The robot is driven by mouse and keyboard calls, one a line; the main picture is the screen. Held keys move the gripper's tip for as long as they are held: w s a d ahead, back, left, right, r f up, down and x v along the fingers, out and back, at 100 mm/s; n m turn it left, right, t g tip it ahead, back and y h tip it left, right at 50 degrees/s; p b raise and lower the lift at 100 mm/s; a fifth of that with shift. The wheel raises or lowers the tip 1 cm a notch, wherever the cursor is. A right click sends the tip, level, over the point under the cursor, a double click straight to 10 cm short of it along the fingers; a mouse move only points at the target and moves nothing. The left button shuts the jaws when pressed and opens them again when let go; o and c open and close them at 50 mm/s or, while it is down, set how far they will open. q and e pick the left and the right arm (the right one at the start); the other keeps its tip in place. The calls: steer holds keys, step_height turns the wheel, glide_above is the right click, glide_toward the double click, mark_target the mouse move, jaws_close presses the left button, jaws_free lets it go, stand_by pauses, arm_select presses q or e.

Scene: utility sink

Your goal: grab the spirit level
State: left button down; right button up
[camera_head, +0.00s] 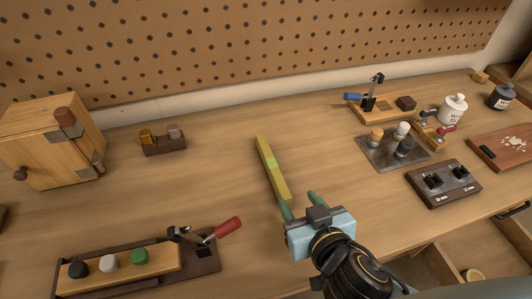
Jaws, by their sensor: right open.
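The spirit level (270,164) is a long yellow bar with a greenish patch near its middle. It lies on the wooden bench in the centre of the head view, pointing away from me and slightly left. My right gripper (299,204) is over the bench at the near end of the level. Its two green fingers are apart, with the left one close to the level's near end; I cannot tell whether they touch. Nothing shows between the fingers. My left gripper does not show.
A wooden box (52,143) and a small dark block holder (163,141) stand at the back left. A clamp fixture with a red handle (228,227) lies front left. A metal plate with pegs (376,157) and a dark switch block (444,187) are right. An open drawer (465,262) is front right.

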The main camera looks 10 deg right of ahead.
mark_target(276, 171)
steer(key=x, duration=0.4)
steer(key=shift+w, duration=0.1)
steer(key=shift+x, duration=1.15)
steer(key=shift+w+f, duration=0.4)
steer(key=shift+w, duration=0.25)
steer(key=x, duration=0.3)
steer(key=shift+w+a+f, duration=0.1)
steer(key=shift+w+a, duration=0.05)
steer(key=shift+w, duration=0.1)
steer(key=shift+w+f+b, duration=0.15)
steer(key=shift+w+b, duration=0.15)
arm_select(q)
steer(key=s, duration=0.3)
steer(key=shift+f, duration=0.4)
arm_select(e)
steer(key=shift+w, duration=0.1)
jaws_close()
